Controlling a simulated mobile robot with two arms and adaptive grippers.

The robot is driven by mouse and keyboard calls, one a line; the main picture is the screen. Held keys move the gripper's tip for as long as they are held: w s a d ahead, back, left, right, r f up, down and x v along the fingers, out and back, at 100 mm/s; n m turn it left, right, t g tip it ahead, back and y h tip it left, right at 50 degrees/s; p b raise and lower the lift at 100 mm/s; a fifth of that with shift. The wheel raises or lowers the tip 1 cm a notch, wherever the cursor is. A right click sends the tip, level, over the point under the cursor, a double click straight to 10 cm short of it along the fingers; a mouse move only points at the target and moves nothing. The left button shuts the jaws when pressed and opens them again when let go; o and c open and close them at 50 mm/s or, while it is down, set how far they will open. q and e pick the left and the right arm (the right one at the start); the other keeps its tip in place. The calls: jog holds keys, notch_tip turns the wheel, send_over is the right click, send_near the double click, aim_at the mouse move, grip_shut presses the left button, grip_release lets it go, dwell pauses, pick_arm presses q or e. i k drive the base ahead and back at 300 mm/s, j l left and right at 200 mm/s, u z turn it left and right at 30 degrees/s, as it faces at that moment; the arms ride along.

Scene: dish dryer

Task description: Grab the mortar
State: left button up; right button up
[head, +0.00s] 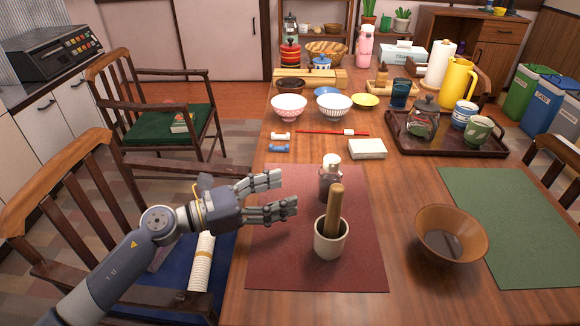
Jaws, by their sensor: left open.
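The mortar (330,243) is a small cream cup standing upright on the dark red placemat (270,268) in the head view. A wooden pestle (335,210) stands in it, its handle sticking up and leaning slightly right. My left gripper (286,194) is open and empty over the left part of the placemat. Its fingers point right, to the left of the mortar and apart from it. My right gripper is not in view.
A bottle (329,185) stands just behind the mortar. A tray (400,137) with a teapot and mugs is farther back. The placemat's front is clear.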

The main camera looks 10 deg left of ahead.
aim_at(448, 234)
jog(key=k, duration=1)
